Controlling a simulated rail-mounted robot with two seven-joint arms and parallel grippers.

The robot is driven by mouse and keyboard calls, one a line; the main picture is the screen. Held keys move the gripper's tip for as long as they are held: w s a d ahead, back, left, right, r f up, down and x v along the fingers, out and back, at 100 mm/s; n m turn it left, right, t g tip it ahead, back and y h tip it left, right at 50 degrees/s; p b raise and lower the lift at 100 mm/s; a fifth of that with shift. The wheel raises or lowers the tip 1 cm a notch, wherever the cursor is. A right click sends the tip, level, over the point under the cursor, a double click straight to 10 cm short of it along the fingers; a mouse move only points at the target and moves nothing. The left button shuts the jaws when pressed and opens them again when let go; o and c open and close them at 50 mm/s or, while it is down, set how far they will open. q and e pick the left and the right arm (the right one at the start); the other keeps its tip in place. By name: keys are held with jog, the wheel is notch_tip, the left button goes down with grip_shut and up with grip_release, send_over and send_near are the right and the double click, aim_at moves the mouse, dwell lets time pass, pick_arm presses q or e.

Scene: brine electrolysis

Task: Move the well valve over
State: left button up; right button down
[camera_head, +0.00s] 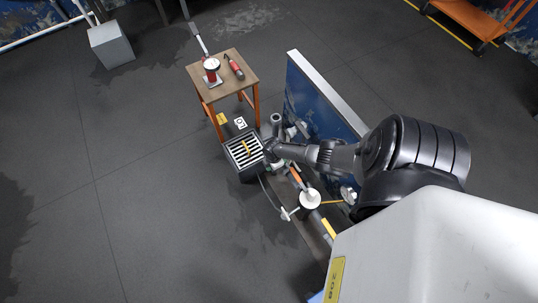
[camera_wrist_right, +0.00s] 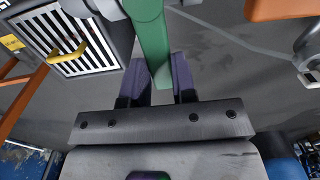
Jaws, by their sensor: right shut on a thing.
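In the right wrist view, the green handle of the well valve (camera_wrist_right: 150,38) runs down between the two dark fingers of my right gripper (camera_wrist_right: 160,68). The fingers are shut on it near its end. In the head view, my right arm comes in from the right and my right gripper (camera_head: 272,150) is at the pipework beside the black grilled box. The gripper and wrist hide most of the valve there, so its exact angle cannot be told. My left gripper is in neither view.
The grilled box (camera_head: 236,159) with a yellow handle stands just left of my right gripper. A small wooden table (camera_head: 236,83) with a red gauge device (camera_head: 211,70) stands behind it. A blue panel (camera_head: 305,95) rises close on the right.

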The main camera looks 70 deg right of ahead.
dwell(0.5)
jog(key=c, duration=0.9)
grip_release()
jog(key=shift+r+p, duration=0.3)
jog(key=shift+r, duration=0.05)
notch_tip(320, 180, up, 13)
jog(key=p, duration=0.8)
